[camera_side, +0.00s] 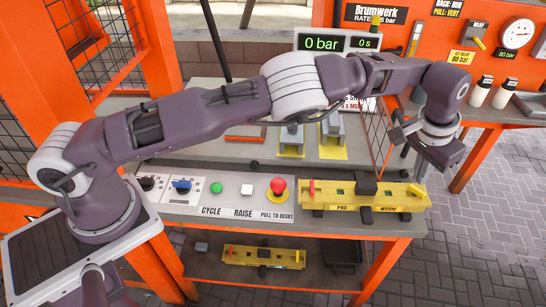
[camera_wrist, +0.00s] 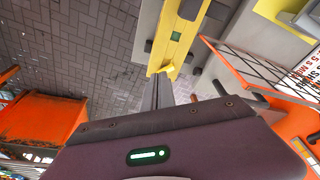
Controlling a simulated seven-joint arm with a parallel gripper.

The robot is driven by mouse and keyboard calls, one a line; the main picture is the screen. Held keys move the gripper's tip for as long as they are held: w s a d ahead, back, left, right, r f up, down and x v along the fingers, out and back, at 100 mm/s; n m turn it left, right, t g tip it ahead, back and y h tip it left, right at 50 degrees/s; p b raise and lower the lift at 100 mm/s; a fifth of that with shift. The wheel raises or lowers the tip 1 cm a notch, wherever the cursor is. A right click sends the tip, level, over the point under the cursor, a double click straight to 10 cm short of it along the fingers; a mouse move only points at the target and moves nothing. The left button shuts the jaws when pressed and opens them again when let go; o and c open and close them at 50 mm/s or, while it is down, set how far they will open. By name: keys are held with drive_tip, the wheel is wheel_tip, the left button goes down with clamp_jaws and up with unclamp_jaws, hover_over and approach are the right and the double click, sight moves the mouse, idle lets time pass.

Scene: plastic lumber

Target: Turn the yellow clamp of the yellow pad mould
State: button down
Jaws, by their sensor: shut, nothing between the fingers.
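The yellow pad mould (camera_side: 340,197) lies on the front right of the bench, with a dark block at its middle and a red clamp (camera_side: 312,188) at its left end. Its yellow clamp (camera_side: 416,190) is at the right end. My gripper (camera_side: 421,171) is just above that right end. In the wrist view, the mould (camera_wrist: 177,42) runs up the picture, with the yellow clamp (camera_wrist: 172,72) at its near end. My gripper's fingers (camera_wrist: 158,82) are shut and empty, close beside the clamp. I cannot tell whether they touch it.
A control panel with a red button (camera_side: 277,187) is left of the mould. A second yellow mould (camera_side: 264,257) lies on the lower shelf near a dark bin (camera_side: 343,256). A wire guard (camera_side: 378,135) stands behind the mould. Open floor lies to the right.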

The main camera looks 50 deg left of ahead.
sight(406, 195)
drive_tip(key=f, duration=0.6)
drive_tip(key=shift+s+d+f, duration=0.1)
drive_tip(key=shift+d+f, duration=0.25)
drive_tip(key=shift+w+a, duration=0.1)
drive_tip(key=shift+w, duration=0.5)
idle(0.5)
drive_tip(key=shift+a, duration=0.3)
drive_tip(key=shift+a, duration=0.25)
drive_tip(key=shift+w+a, duration=0.25)
drive_tip(key=shift+a, duration=0.15)
idle(0.4)
